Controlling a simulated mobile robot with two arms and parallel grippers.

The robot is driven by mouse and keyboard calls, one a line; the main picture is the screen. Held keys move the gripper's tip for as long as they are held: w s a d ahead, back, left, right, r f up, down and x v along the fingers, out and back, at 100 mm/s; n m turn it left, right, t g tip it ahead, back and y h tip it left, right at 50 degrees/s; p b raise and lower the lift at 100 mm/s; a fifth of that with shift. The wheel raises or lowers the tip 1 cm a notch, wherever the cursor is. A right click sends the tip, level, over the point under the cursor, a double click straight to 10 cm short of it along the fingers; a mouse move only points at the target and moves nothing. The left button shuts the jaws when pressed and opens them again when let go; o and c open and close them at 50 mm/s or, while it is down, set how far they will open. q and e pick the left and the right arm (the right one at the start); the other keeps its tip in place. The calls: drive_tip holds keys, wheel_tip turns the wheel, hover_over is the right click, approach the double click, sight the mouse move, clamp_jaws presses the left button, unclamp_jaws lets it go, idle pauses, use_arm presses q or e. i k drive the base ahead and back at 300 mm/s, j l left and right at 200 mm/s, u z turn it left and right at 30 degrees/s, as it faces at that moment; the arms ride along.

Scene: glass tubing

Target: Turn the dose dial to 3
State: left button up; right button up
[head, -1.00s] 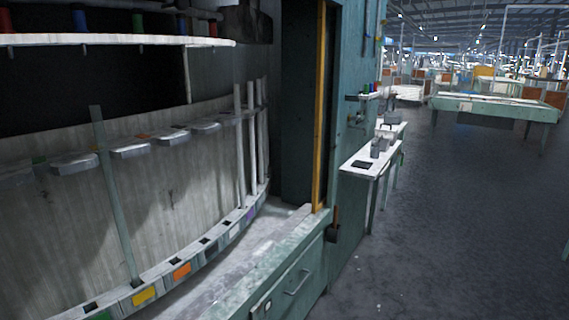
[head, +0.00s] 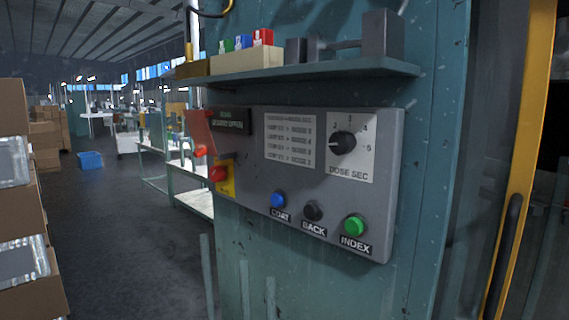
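The dose dial (head: 342,143) is a round black knob on a white plate (head: 365,172) marked "DOSE SEC", at the upper right of a grey control panel (head: 385,220). Numbers ring the knob: 2, 3 and 4 over the top and 5 at the right. A small light mark shows on the knob's left side, away from the 3, but it is too small to read its exact setting. Neither of my grippers is in view, and nothing touches the dial.
Below are blue COAT (head: 278,199), black BACK (head: 313,210) and green INDEX (head: 355,226) buttons. A red button (head: 218,173) is at left. A shelf (head: 320,70) juts out above the panel. Cardboard boxes (head: 20,200) stand far left; open floor (head: 120,230) lies between.

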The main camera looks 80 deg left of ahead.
sight(340, 143)
drive_tip(key=u, duration=2.8)
